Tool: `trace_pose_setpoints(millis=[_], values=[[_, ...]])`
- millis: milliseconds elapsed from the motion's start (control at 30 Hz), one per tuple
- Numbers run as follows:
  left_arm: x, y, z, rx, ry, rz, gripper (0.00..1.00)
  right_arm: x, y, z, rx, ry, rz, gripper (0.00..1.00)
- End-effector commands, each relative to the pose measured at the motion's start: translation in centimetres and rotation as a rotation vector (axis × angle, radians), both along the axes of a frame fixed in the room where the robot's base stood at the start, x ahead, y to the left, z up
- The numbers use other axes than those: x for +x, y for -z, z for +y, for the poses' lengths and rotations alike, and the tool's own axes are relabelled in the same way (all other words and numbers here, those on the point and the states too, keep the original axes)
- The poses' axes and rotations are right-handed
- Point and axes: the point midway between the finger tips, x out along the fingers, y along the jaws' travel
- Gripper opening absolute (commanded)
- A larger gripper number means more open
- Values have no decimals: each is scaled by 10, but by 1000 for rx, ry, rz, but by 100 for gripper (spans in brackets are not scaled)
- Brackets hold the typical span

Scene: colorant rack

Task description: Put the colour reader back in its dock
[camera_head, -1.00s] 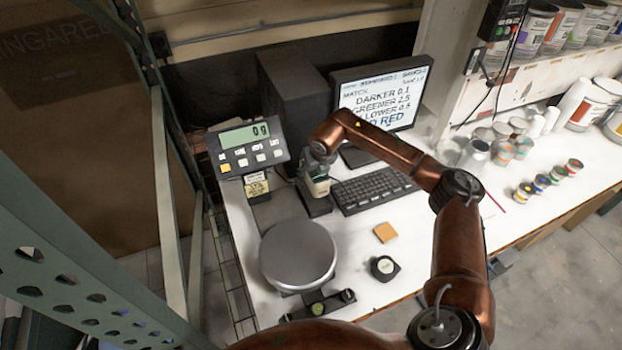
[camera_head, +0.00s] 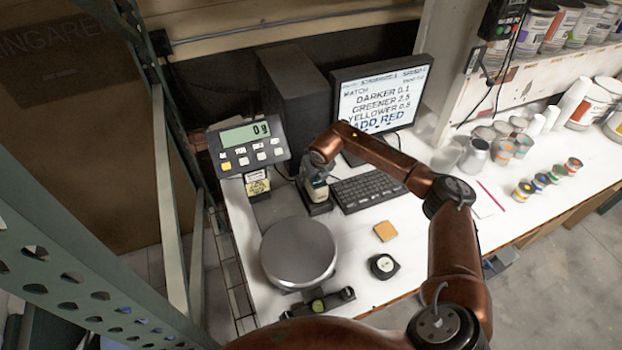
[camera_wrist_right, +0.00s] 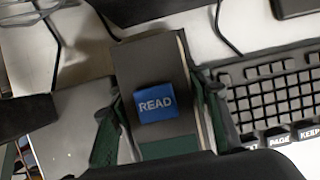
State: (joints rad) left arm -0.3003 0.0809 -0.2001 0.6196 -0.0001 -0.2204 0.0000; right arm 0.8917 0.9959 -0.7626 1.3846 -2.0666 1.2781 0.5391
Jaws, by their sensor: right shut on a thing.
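The colour reader is a dark box with a blue READ button (camera_wrist_right: 156,102) on its face, seen close in the right wrist view. My right gripper (camera_wrist_right: 165,128) is shut on the reader, with a green-edged finger on each side of it. In the head view the right gripper (camera_head: 314,178) holds the pale-and-green reader (camera_head: 317,190) directly above or in a black dock (camera_head: 319,208) left of the keyboard. I cannot tell whether the reader is fully seated. My left gripper is not in view.
The keyboard (camera_head: 368,191) is close on the right. A scale display (camera_head: 247,145) stands to the left and a round scale pan (camera_head: 299,252) in front. An orange tile (camera_head: 385,231) and a round black puck (camera_head: 384,266) lie on the bench, with clear white surface to their right.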

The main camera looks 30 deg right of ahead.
Motion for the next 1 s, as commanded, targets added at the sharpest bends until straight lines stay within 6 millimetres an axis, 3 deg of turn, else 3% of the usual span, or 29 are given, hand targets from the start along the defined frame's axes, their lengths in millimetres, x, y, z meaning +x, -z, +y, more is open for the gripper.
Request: trace_pose_setpoints(millis=[333, 367, 567, 867, 1000], values=[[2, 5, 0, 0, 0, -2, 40, 1, 5, 0, 1, 0, -2, 0], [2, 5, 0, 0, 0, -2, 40, 0, 7, 0, 0, 0, 1, 46], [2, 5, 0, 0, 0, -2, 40, -1, 7, 0, -1, 0, 2, 60], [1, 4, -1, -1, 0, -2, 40, 0, 6, 0, 0, 0, 0, 62], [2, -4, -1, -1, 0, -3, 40, 0, -5, 0, 0, 0, -1, 62]])
